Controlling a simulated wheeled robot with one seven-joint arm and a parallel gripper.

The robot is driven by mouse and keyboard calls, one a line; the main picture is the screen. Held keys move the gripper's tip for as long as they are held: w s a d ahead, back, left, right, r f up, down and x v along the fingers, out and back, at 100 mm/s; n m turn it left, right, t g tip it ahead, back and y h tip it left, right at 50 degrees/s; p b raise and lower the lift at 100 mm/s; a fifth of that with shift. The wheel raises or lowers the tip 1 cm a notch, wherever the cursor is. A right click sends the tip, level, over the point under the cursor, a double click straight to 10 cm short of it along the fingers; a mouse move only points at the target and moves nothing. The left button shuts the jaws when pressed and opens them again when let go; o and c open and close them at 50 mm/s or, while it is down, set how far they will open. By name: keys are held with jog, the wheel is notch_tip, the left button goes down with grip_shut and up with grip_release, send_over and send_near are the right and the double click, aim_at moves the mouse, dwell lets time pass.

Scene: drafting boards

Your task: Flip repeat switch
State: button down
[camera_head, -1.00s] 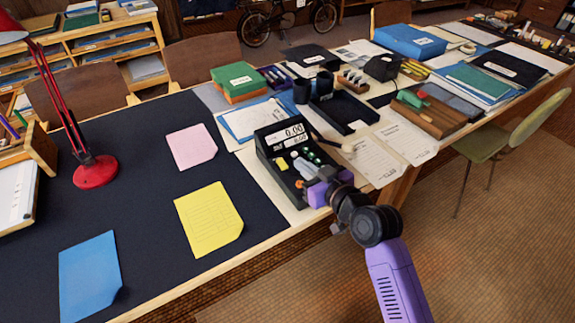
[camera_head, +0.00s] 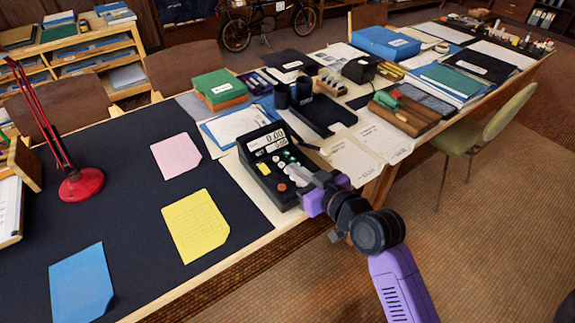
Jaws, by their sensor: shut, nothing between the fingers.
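A black control box (camera_head: 259,185) with a lit display (camera_head: 268,143) reading 0.00 stands near the front edge of the long table. Its sloped face carries a yellow button (camera_head: 264,169), an orange-red knob (camera_head: 282,187) and several small pale and green controls. I cannot tell which one is the repeat switch; the labels are too small to read. My gripper (camera_head: 303,184) is shut and empty at the right front part of the box, close to its small controls. It hides part of that corner. I cannot tell whether the fingertips touch a control.
A black tray (camera_head: 328,115) and white papers (camera_head: 352,160) lie right of the box. Yellow (camera_head: 195,225), pink (camera_head: 176,156) and blue sheets lie on the dark mat to the left. A red lamp (camera_head: 82,185) stands far left. The floor in front is clear.

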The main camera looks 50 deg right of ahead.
jog(key=v, duration=0.5)
jog(key=shift+s+a+f+b, duration=0.1)
jog(key=shift+s+f+b, duration=0.1)
jog(key=shift+f+b, duration=0.1)
jog(key=s+a+f+n+y, duration=0.1)
jog(key=s+a+n+y, duration=0.2)
jog(key=s+a, duration=1.6)
jog(key=shift+s+f+y, duration=0.2)
jog(key=shift+s+y, duration=0.4)
jog(key=shift+s, duration=0.35)
